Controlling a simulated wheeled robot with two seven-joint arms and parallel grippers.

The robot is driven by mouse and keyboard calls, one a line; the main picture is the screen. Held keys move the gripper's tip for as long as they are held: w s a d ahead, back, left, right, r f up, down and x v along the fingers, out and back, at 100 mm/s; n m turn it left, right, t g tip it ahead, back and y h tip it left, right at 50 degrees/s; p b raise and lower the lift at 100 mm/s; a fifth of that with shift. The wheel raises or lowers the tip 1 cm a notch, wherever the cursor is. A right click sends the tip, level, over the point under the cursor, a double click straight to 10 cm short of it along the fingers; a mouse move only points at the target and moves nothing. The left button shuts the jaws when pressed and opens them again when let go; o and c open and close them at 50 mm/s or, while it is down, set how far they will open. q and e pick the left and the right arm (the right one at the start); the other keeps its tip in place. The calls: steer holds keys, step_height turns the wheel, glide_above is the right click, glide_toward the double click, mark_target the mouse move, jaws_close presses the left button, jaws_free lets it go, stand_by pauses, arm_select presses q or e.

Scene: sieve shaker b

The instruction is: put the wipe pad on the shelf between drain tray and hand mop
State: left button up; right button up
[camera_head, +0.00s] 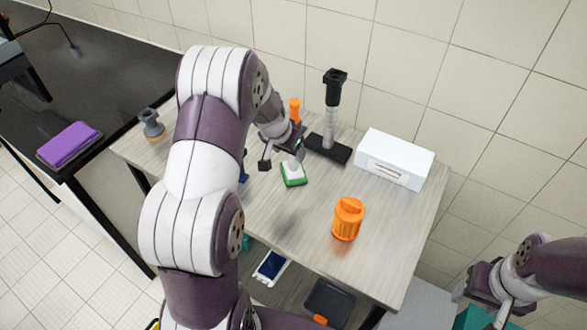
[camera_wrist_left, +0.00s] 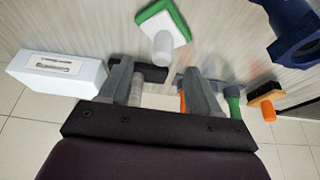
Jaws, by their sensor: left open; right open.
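The wipe pad looks to be the green-edged white pad (camera_head: 293,172) with a white knob, lying on the wooden table top. The left wrist view also shows this pad (camera_wrist_left: 181,22), just beyond the fingers. My left gripper (camera_head: 281,154) is open and empty, above the table beside the pad and apart from it. My right gripper (camera_head: 490,296) is open at the lower right, away from the table. Under the table, the lower shelf (camera_head: 292,296) holds a white-and-blue flat item (camera_head: 271,267) and a dark flat item (camera_head: 328,300). I cannot tell which is the drain tray or hand mop.
An orange jar (camera_head: 347,219), a white box (camera_head: 394,158) and a black-based stand (camera_head: 331,120) are on the table. A purple folded cloth (camera_head: 69,145) lies on the black counter. My left arm hides much of the table's left side. The table front is clear.

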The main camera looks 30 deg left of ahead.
mark_target(292, 157)
arm_select(q)
steer(key=x, duration=0.4)
steer(key=p+x, duration=0.1)
steer(key=x, duration=0.3)
steer(key=shift+w+a+p, duration=0.1)
steer(key=shift+a+p, duration=0.15)
steer(key=shift+p, duration=0.05)
steer(key=shift+w+f, duration=0.15)
steer(key=shift+f, duration=0.05)
steer(key=shift+r, duration=0.1)
jaws_close()
